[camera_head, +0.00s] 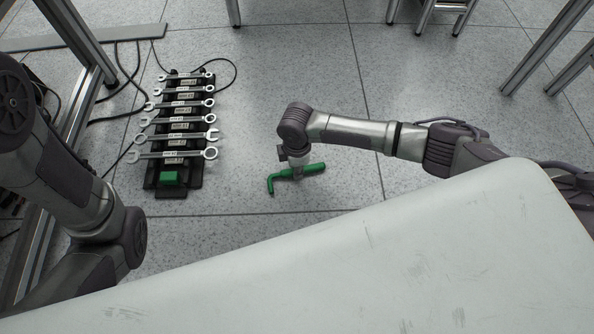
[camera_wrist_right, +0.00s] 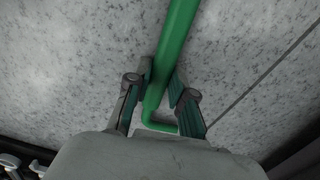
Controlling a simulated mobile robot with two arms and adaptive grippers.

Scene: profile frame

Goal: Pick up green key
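The green key (camera_head: 297,175) is an L-shaped green bar near the middle of the head view, with its short bent end at the left. My right gripper (camera_head: 297,174) points down over the middle of its long arm. In the right wrist view the green key (camera_wrist_right: 165,68) runs between the two fingers of my right gripper (camera_wrist_right: 161,78). The finger pads lie close against both sides of the bar, shut on it. Whether the key is clear of the floor I cannot tell. My left arm shows at the left, but its gripper is not in view.
Metal frame legs (camera_head: 85,45) and dark cables lie at the left. My pale body fills the lower right. The speckled floor (camera_head: 290,60) around the key is clear.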

